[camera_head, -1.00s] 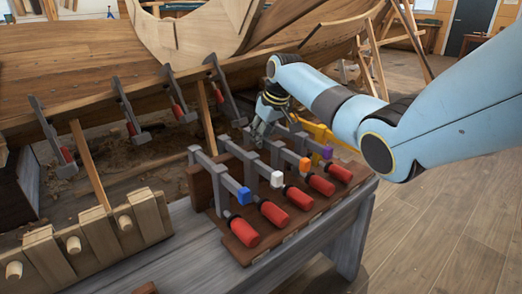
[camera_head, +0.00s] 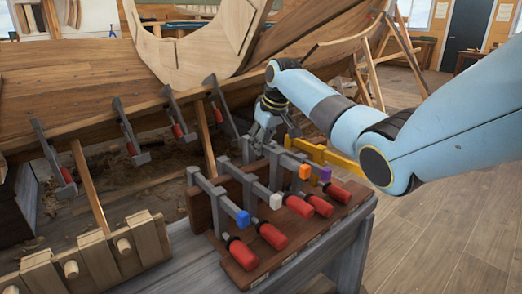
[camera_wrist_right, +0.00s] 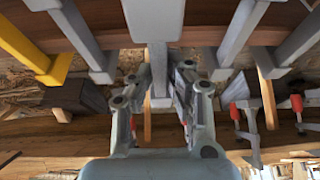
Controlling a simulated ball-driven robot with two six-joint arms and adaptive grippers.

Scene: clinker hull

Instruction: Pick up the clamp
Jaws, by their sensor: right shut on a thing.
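Several grey clamps with red handles stand in a row on a brown wooden rack. The clamp with the orange tag (camera_head: 305,172) sits a little higher than its neighbours. My right gripper (camera_head: 262,137) is shut on the grey bar of this clamp, at the far end from its handle. In the right wrist view, the fingers (camera_wrist_right: 158,85) close around the grey bar (camera_wrist_right: 158,55). The blue-tagged clamp (camera_head: 243,218), white-tagged clamp (camera_head: 275,201) and purple-tagged clamp (camera_head: 325,174) remain in the rack (camera_head: 240,279). The fingertips are partly hidden in the head view. My left gripper is not in view.
The rack stands on a grey bench (camera_head: 190,260). A yellow bar (camera_head: 335,157) lies close to the right of the held clamp. The wooden hull (camera_head: 90,95) with several clamps on its edge is behind. A pegged wooden block (camera_head: 95,255) is at left.

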